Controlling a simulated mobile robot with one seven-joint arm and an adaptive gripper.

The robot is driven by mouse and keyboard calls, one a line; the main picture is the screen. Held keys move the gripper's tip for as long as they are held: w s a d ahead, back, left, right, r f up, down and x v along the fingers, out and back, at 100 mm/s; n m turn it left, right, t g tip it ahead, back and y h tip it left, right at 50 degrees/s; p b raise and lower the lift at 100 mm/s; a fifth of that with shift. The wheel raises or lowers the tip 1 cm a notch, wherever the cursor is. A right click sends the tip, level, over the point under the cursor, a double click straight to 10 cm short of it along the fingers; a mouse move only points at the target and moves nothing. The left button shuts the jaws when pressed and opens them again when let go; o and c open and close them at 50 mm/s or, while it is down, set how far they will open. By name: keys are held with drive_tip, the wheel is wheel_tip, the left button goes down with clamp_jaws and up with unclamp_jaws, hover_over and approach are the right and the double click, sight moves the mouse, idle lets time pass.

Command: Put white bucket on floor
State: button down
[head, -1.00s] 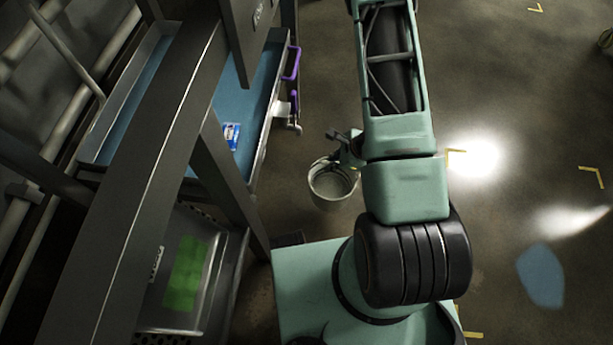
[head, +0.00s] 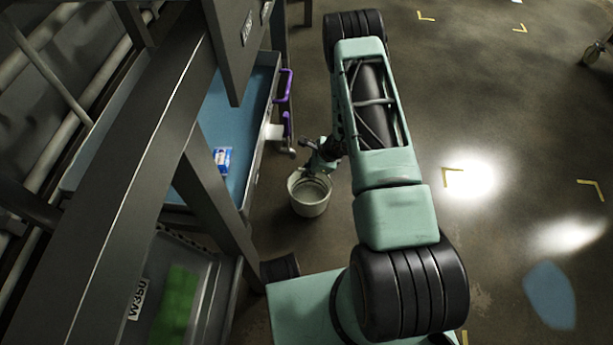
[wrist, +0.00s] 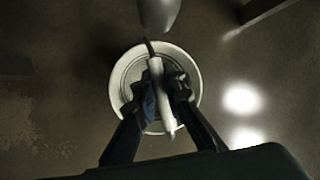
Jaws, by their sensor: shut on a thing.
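The white bucket (head: 310,196) is in the middle of the head view, to the right of the blue-lined table. It looks upright, with its open top facing up. My gripper (head: 314,165) is at the bucket's upper rim side in the head view. In the wrist view the bucket (wrist: 119,90) lies directly below my gripper (wrist: 161,92). The fingers are shut on the bucket's white handle (wrist: 157,70), which crosses between them. Whether the bucket's base touches the floor cannot be told.
A blue-topped table (head: 232,118) with purple handle (head: 283,86) and a small blue-and-white pack (head: 222,158) stands at left. A dark frame (head: 140,170) and a green item (head: 177,300) are nearer. Open floor (head: 480,110) with yellow marks lies to the right.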

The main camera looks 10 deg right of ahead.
drive_tip(key=shift+w+a+f+b, duration=0.15)
drive_tip(key=shift+f+b, duration=0.4)
drive_tip(key=shift+f, duration=1.25)
drive_tip(key=c, duration=2)
unclamp_jaws()
drive_tip(key=p+v, duration=0.4)
drive_tip(key=v, duration=0.8)
